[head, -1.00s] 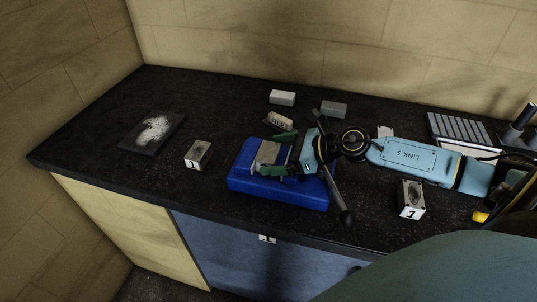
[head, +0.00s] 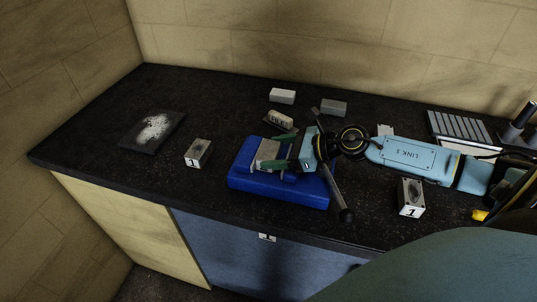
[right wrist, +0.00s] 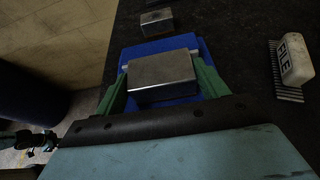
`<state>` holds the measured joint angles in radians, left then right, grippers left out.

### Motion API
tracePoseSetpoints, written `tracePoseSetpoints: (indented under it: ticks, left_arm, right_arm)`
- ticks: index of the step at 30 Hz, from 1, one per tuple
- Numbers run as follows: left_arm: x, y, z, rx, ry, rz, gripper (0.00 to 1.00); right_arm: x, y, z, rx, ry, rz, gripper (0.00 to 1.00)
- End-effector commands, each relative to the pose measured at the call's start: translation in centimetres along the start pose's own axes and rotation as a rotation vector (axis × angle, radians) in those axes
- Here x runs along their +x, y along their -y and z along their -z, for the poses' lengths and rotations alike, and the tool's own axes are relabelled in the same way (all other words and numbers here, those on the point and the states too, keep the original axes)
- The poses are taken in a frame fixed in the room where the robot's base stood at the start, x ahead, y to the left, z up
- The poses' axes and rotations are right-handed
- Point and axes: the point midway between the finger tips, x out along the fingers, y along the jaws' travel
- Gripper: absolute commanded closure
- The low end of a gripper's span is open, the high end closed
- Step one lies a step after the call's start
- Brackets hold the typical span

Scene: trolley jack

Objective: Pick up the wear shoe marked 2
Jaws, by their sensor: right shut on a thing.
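A grey metal block (head: 268,151), likely a wear shoe, sits in the blue vise-like fixture (head: 250,186). No number shows on its visible faces. My right gripper (head: 277,152) is shut on this block, its green fingers on opposite sides. The right wrist view shows the block (right wrist: 162,76) between the fingers, over the blue fixture (right wrist: 192,42). Another shoe (head: 411,197), whose label looks like 1, stands at the right. My left gripper is not in view.
A dark tray with white powder (head: 152,131) lies at the left.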

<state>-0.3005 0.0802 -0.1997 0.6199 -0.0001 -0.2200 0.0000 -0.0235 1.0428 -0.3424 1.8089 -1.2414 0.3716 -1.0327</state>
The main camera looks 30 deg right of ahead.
Motion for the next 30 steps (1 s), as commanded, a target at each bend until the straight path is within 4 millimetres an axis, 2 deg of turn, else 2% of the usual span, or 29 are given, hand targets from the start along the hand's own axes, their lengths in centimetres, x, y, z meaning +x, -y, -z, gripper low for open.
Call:
tracePoseSetpoints:
  ticks: [10,24,30]
  left_arm:
    - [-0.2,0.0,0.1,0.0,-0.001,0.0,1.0]
    - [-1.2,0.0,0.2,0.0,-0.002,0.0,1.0]
    - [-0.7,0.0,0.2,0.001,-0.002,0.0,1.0]
  right_arm:
    - [-0.4,0.2,-1.3,-0.008,0.008,0.004,0.95]
    - [-3.3,0.2,-8.3,-0.009,0.009,0.004,0.95]
    - [-3.0,-1.0,-9.2,-0.009,0.016,-0.027,0.95]
